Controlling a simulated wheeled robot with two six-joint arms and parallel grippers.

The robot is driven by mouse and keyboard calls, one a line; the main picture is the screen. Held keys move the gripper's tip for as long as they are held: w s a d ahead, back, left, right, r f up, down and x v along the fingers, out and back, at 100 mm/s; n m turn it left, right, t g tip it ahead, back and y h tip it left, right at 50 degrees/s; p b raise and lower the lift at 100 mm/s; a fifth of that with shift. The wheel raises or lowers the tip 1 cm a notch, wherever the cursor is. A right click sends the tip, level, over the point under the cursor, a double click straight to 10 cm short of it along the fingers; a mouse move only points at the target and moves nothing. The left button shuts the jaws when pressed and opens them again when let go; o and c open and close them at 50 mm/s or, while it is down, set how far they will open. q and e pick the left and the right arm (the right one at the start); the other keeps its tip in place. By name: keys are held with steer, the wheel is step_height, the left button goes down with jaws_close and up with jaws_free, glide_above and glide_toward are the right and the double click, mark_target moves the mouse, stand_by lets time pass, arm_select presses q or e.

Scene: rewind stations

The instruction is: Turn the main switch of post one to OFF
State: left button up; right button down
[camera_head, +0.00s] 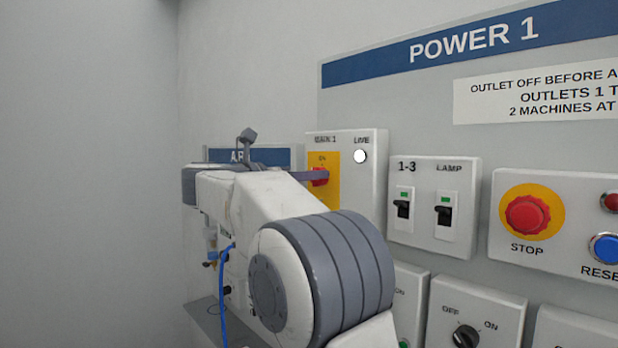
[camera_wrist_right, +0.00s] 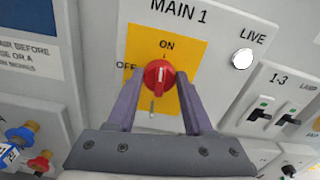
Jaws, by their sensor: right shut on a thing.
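The main switch is a red rotary knob (camera_wrist_right: 159,76) on a yellow plate (camera_wrist_right: 183,47) under the label MAIN 1, with ON above it and OFF to its left. Its grip looks roughly upright, toward ON. My right gripper (camera_wrist_right: 158,85) is shut on the knob, one finger on each side. In the head view the knob (camera_head: 319,177) shows at the fingertips, partly hidden by my right gripper (camera_head: 316,176). My left gripper is in neither view.
A white LIVE lamp (camera_head: 360,156) is right of the switch. Beside it are the 1-3 breaker (camera_head: 402,209) and LAMP breaker (camera_head: 445,213), then a red STOP button (camera_head: 527,214). An air unit with blue and red fittings (camera_wrist_right: 38,162) is at lower left.

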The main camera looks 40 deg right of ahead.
steer(key=n, duration=0.4)
steer(key=shift+w, duration=0.1)
steer(key=shift+w+f+n+p, duration=0.1)
steer(key=shift+n+p, duration=1.1)
steer(key=shift+n, duration=1.9)
steer(key=shift+f+n+p, duration=0.1)
steer(key=shift+n+p, duration=1.05)
steer(key=shift+n, duration=1.95)
steer(key=shift+c, duration=1.5)
jaws_free()
steer(key=shift+f, duration=0.1)
